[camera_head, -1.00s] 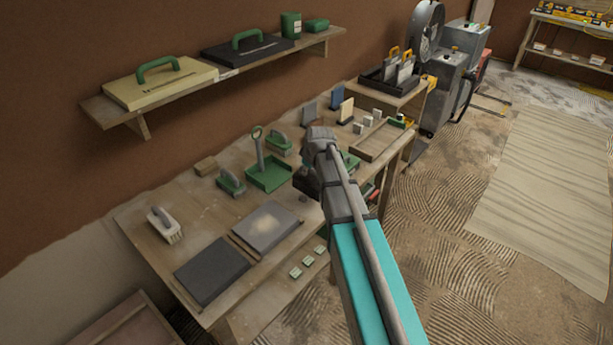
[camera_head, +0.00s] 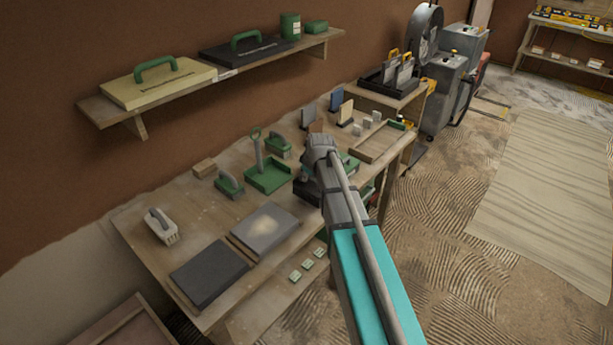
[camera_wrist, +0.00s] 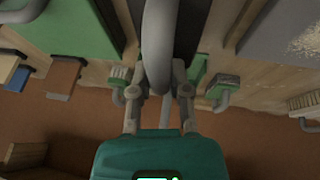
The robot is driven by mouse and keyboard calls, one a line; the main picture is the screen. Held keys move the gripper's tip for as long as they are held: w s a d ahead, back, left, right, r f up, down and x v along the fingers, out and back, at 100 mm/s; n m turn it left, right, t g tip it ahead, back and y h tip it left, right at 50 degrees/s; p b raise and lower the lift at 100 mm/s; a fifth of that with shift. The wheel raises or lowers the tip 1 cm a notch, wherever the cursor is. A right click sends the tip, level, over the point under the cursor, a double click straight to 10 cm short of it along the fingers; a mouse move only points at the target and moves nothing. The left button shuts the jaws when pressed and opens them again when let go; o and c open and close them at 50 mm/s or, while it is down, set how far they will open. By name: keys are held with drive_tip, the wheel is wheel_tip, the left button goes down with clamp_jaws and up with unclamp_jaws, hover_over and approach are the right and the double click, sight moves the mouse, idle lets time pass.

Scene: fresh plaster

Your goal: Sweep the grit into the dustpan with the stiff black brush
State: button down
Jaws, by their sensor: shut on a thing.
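The grit is a pale patch (camera_head: 270,226) on a grey board on the bench; it also shows in the wrist view (camera_wrist: 308,38). The green dustpan (camera_head: 268,179), with an upright handle, stands on the bench behind the grit board and left of my gripper. In the wrist view it is mostly hidden. My gripper (camera_wrist: 158,92) is shut on the grey loop handle of a dark block, apparently the black brush (camera_wrist: 185,35). In the head view the brush (camera_head: 307,190) shows dark beside my arm, right of the dustpan. Its bristles, and whether it touches the bench, cannot be seen.
Green-and-grey hand brushes (camera_head: 229,184) (camera_head: 278,147) stand near the dustpan. A white brush (camera_head: 162,226) and a dark board (camera_head: 209,274) are at the left. A green piece with a grey handle (camera_wrist: 75,25) lies beside my gripper. A wooden tray (camera_head: 380,141) is to the right.

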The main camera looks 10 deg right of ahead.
sight(307, 183)
drive_tip(key=shift+f+b, duration=1.5)
drive_tip(key=shift+f, duration=0.2)
drive_tip(key=shift+w+a+r, duration=0.15)
drive_tip(key=shift+w, duration=0.15)
drive_tip(key=shift+w+a, duration=0.75)
drive_tip(key=shift+w, duration=0.25)
drive_tip(key=shift+w+a, duration=0.75)
drive_tip(key=shift+w, duration=0.3)
drive_tip(key=shift+w+a, duration=0.75)
drive_tip(key=shift+w, duration=0.25)
drive_tip(key=shift+w+d+p+v, duration=0.15)
drive_tip(key=shift+p+v, duration=1.1)
drive_tip(key=shift+w+d+p+v, duration=0.1)
drive_tip(key=shift+d+p+v, duration=0.05)
drive_tip(key=shift+p+v, duration=1.1)
drive_tip(key=shift+r, duration=0.1)
